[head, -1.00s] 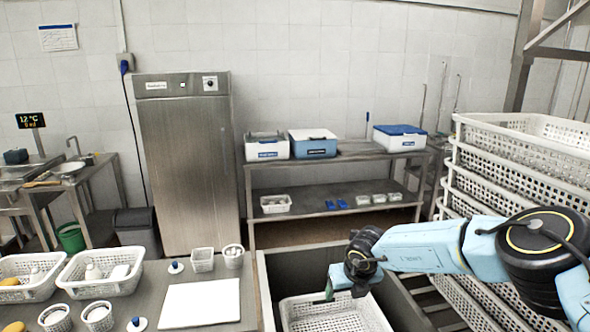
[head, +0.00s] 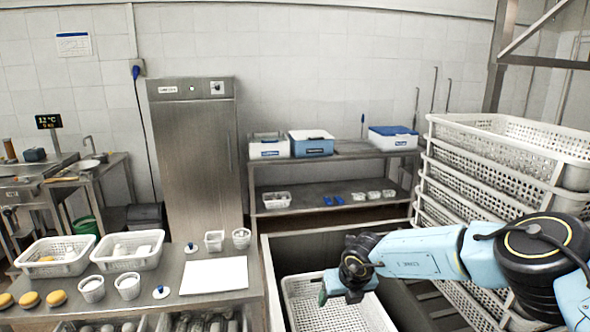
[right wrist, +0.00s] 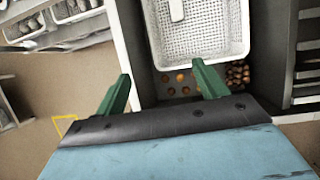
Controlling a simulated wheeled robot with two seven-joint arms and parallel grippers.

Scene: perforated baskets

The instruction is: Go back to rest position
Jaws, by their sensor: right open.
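My right arm reaches in from the right in the head view, and my right gripper (head: 322,294) hangs over the left part of a white perforated basket (head: 345,312) inside a dark bin. In the right wrist view the two green fingers of the right gripper (right wrist: 160,88) are wide apart with nothing between them. Beyond them, the white basket (right wrist: 240,50) holds one pale item. My left gripper is not in any view.
A dark bin (head: 290,250) surrounds the basket. A counter (head: 215,310) at left carries two white baskets, cups, yellow round items and a white board (head: 214,276). Stacked white baskets (head: 440,185) stand close at right. A steel shelf (head: 335,157) and steel cabinet (head: 197,150) are behind.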

